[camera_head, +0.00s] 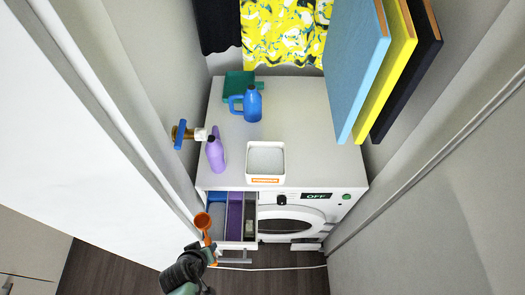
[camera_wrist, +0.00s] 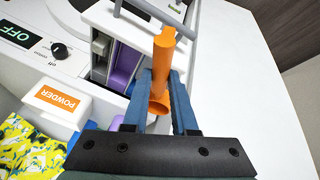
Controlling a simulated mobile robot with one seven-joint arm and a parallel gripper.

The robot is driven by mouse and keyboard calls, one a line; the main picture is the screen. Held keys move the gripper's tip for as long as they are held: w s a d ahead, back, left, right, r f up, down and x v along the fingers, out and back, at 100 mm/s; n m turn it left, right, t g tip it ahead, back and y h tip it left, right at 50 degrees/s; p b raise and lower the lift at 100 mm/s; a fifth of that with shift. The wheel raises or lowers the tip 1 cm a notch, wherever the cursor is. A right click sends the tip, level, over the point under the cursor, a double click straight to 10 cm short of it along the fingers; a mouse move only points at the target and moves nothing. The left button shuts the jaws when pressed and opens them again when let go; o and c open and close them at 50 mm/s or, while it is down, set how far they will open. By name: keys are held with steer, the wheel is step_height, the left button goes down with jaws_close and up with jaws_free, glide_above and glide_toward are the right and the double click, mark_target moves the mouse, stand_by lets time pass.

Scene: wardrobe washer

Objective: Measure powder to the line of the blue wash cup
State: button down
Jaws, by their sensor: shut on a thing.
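The drawer has a blue compartment (camera_head: 218,197) at the left, purple (camera_head: 235,215) in the middle and grey (camera_head: 249,212) at the right. A white powder box (camera_head: 278,180) with an orange label stands on the washer top; its label reads POWDER in the wrist view (camera_wrist: 58,98). The cup's line cannot be made out.
A purple bottle (camera_head: 216,155) and a blue jug (camera_head: 252,105) stand on the washer top (camera_head: 310,120), with a teal tray (camera_head: 238,82) behind. A blue-handled tap (camera_head: 180,134) sticks out at the left wall. Boards (camera_head: 355,60) hang at the upper right. The washer top's right side is clear.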

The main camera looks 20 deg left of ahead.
steer(key=shift+r, duration=0.1)
step_height(320, 180, up, 3)
steer(key=p, duration=0.3)
stand_by(0.5)
steer(key=shift+w, duration=0.1)
stand_by(0.9)
steer(key=w+d+r+m+b, duration=0.1)
steer(key=w+d+r, duration=0.4)
steer(key=w, duration=0.6)
steer(key=w+d+r+m+h+b, duration=0.1)
steer(key=w+d+r+m+b, duration=0.1)
steer(key=w+d, duration=0.7)
steer(key=w+d+r+m+h+b, duration=0.1)
steer(key=w+d+r+b, duration=0.2)
steer(key=w+d+r, duration=0.4)
steer(key=shift+w+d+r+m, duration=0.3)
steer(key=shift+w+d+r, duration=0.1)
steer(key=shift+w, duration=3.35)
